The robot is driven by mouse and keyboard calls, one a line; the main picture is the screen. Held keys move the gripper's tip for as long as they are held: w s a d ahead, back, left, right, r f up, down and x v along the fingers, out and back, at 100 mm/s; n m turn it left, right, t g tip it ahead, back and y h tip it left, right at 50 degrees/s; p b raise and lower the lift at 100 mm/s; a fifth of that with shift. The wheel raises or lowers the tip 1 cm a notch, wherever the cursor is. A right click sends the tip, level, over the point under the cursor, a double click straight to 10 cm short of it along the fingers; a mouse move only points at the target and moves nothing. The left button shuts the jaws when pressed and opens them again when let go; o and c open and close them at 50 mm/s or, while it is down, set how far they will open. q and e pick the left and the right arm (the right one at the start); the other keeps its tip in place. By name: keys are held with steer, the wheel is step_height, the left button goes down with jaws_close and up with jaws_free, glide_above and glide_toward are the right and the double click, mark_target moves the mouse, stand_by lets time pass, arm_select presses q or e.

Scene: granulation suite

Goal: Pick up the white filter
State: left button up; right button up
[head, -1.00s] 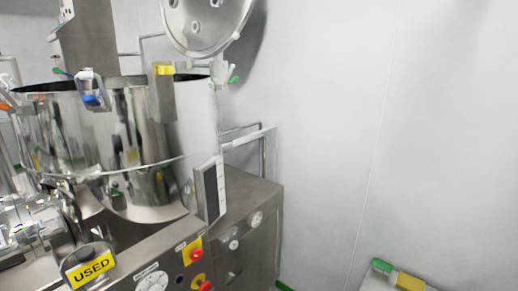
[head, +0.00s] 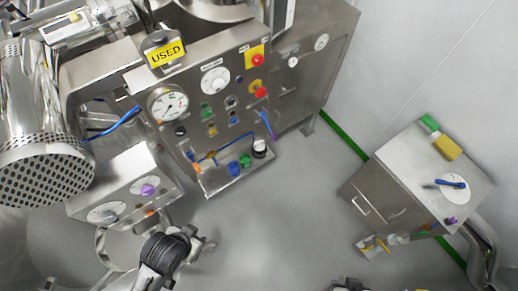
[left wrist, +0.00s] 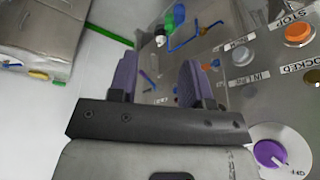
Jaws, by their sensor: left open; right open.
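A white round disc (head: 451,195), probably the white filter, lies flat on the steel cabinet (head: 405,160) at the right of the head view. A blue handle-like piece (head: 451,184) lies across it. My left gripper (left wrist: 157,75) shows in the left wrist view with its two purple fingers apart and nothing between them. It faces the machine's control panel, far from the disc. My right gripper (head: 350,285) shows only as dark parts at the bottom edge of the head view, apart from the cabinet; its fingers are mostly cut off.
The machine panel (head: 215,100) has knobs, gauges and a small bottle tray (head: 235,180). A box with a purple knob (head: 148,190) juts out at left. Grey floor (head: 300,215) is clear between machine and cabinet.

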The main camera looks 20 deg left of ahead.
arm_select(q)
steer(key=o, duration=1)
steer(key=shift+o, duration=0.2)
